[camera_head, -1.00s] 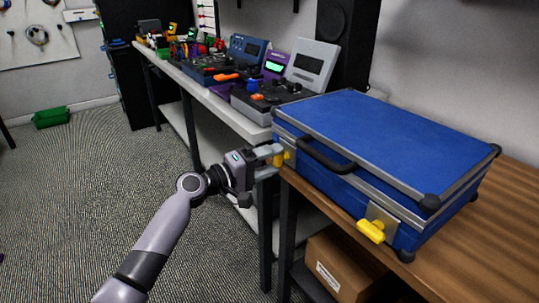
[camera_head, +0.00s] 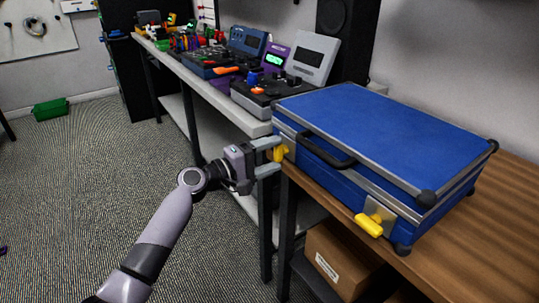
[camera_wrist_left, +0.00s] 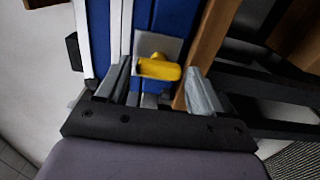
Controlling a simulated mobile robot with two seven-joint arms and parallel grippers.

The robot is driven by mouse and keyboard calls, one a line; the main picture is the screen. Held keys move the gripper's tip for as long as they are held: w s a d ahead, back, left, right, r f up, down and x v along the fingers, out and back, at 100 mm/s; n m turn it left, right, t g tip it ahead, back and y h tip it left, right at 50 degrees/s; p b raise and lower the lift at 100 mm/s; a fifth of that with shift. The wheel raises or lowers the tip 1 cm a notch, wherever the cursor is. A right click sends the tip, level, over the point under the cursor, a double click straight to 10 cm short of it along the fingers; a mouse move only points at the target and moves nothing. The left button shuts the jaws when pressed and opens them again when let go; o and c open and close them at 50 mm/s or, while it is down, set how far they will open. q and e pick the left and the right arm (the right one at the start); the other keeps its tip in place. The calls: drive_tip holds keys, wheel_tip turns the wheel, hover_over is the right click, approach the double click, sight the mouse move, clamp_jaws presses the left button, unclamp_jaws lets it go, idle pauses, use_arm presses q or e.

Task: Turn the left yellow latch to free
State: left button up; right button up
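The blue case (camera_head: 385,130) lies closed on the wooden table. Its left yellow latch (camera_head: 279,153) is on the front face near the left corner. My left gripper (camera_head: 268,156) is open, with one finger above and one below this latch. In the left wrist view the latch handle (camera_wrist_left: 158,69) lies crosswise between the open fingers (camera_wrist_left: 160,88), with a gap visible on each side. The right yellow latch (camera_head: 369,225) sticks out from the front face near the right corner. My right gripper is not in view.
The black case handle (camera_head: 325,150) is just right of the left latch. A white bench (camera_head: 228,108) with several devices stands behind my left gripper. A cardboard box (camera_head: 342,262) sits below the wooden table (camera_head: 455,245). The floor at left is mostly clear.

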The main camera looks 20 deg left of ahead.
use_arm(q)
drive_tip(key=shift+o, duration=0.6)
drive_tip(key=v, duration=0.7)
drive_tip(key=shift+a, duration=0.1)
